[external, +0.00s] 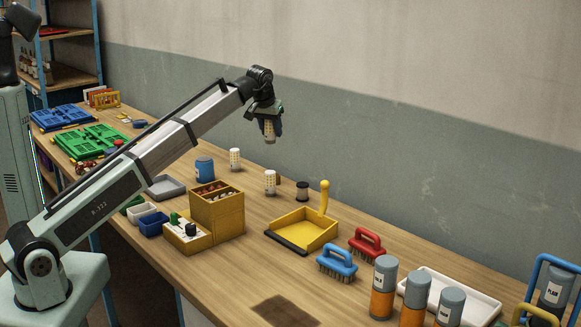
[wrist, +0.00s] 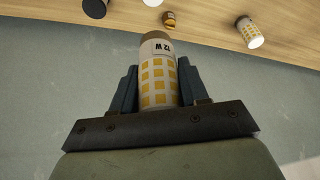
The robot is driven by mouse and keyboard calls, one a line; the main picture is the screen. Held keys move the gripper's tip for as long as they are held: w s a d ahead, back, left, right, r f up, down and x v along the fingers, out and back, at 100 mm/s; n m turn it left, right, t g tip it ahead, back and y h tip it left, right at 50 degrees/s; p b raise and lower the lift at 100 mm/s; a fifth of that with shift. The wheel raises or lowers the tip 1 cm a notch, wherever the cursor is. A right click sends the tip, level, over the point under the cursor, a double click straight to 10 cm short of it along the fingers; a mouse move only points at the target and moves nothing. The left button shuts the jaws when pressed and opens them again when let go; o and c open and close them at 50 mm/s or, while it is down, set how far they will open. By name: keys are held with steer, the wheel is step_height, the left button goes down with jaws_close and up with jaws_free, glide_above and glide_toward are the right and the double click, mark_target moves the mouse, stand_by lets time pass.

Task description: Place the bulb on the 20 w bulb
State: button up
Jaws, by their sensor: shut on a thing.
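My gripper (external: 266,120) is raised above the back of the workbench and shut on a bulb. The held bulb (external: 269,131) is a pale cylinder with yellow squares and a brown end; in the wrist view it (wrist: 158,80) reads "12 W" and sits between both fingers (wrist: 160,88). Two similar pale bulbs stand upright on the bench: one farther back (external: 235,159) and one nearer (external: 270,182). Both are below the gripper, apart from the held bulb. One patterned bulb (wrist: 250,32) shows at the upper right of the wrist view. I cannot read the wattage on either standing bulb.
A dark spool (external: 302,191) and a small brown item (wrist: 169,19) are near the standing bulbs. A blue can (external: 204,169), a yellow box (external: 217,217) and a yellow dustpan (external: 312,236) stand around them. A wall (external: 400,150) runs behind the bench.

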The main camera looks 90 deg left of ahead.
steer(key=shift+s+d+f, duration=0.1)
steer(key=shift+s+f, duration=0.05)
steer(key=shift+f, duration=4.9)
steer(key=shift+f, duration=0.1)
steer(key=o, duration=1.1)
steer(key=shift+c, duration=0.2)
steer(key=v, duration=1.2)
